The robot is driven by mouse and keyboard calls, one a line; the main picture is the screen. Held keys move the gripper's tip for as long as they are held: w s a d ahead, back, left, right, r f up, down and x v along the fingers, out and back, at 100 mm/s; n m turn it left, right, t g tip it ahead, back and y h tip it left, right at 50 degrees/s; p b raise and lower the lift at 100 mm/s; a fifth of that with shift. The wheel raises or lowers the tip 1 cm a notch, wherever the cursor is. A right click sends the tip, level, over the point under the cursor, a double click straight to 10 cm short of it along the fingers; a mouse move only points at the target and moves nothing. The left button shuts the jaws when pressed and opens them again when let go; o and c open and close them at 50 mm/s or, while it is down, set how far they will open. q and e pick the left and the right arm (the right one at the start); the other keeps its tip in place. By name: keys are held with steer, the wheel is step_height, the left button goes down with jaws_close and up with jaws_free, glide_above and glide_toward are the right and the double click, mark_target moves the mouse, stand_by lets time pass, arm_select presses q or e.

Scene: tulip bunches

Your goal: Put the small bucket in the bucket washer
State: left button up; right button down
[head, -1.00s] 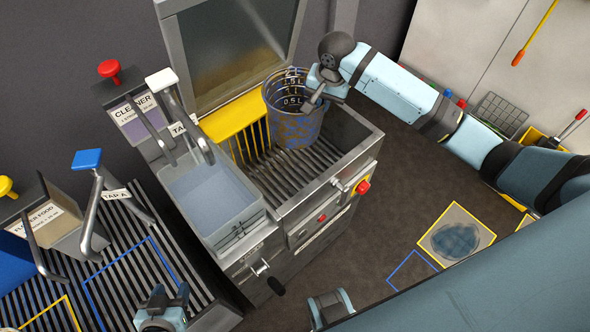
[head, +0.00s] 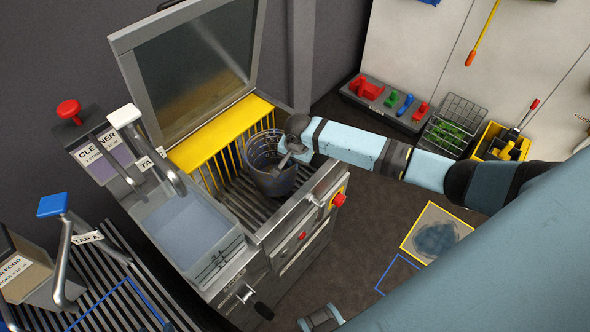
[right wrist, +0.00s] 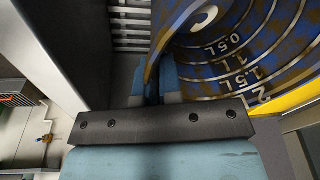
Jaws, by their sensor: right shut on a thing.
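The small bucket (head: 268,180) is dark blue with brownish patches, and volume marks show on its inside in the right wrist view (right wrist: 240,60). In the head view it is inside the bucket washer (head: 290,225), over the slatted floor, and looks slightly tilted. I cannot tell whether its bottom touches the slats. My right gripper (head: 290,153) is shut on the bucket's rim at its right side; its fingers also show on the wall in the right wrist view (right wrist: 155,88). The washer's lid (head: 190,65) stands open.
A yellow-topped rack (head: 220,130) lines the washer's back. A water basin (head: 190,235) with taps adjoins it on the left. A red button (head: 338,200) is on the washer's front. Tool trays (head: 385,105) stand on the floor behind my right arm.

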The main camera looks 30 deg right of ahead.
steer(key=shift+f, duration=2.15)
steer(key=c, duration=1.3)
jaws_free()
steer(key=shift+f, duration=0.1)
step_height(320, 180, up, 12)
steer(key=s, duration=0.1)
steer(key=shift+s+p, duration=0.35)
steer(key=shift+s, duration=0.05)
